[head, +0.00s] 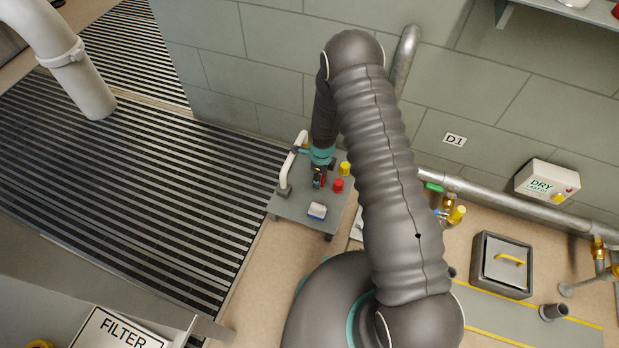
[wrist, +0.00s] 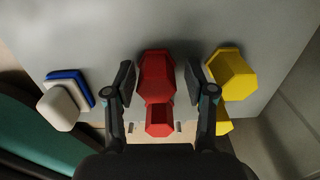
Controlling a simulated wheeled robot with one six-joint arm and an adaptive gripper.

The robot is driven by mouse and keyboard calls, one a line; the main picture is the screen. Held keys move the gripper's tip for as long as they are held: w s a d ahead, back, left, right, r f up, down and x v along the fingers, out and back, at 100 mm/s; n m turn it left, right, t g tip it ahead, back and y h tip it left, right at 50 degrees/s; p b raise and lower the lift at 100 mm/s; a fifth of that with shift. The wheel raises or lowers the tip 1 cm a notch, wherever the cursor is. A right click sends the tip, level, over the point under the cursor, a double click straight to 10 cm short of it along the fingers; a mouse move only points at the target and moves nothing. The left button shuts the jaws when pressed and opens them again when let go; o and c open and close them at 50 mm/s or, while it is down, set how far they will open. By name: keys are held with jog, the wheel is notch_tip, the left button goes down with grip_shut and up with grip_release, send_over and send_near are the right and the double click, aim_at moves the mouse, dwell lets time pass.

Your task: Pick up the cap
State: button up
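A red faceted piece (wrist: 157,76) lies between my gripper's fingers in the wrist view, with a smaller squarish red part below it. A red cap-like piece (head: 338,185) shows on the grey stand in the head view. A yellow faceted piece (wrist: 232,76) stands to the right of the fingers; the head view shows a yellow piece (head: 345,168) behind the red one. My gripper (wrist: 160,84) is open, its fingers on either side of the red piece with narrow gaps. In the head view my gripper (head: 319,178) is low over the stand. I cannot tell its exact height.
The grey stand (head: 291,208) has a white handrail (head: 289,165) at its left. A white and blue block (head: 317,211) sits near its front edge; it shows at left in the wrist view (wrist: 62,106). A block wall stands behind, and striped grating lies left.

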jog(key=c, duration=0.6)
jog(key=shift+r, duration=0.1)
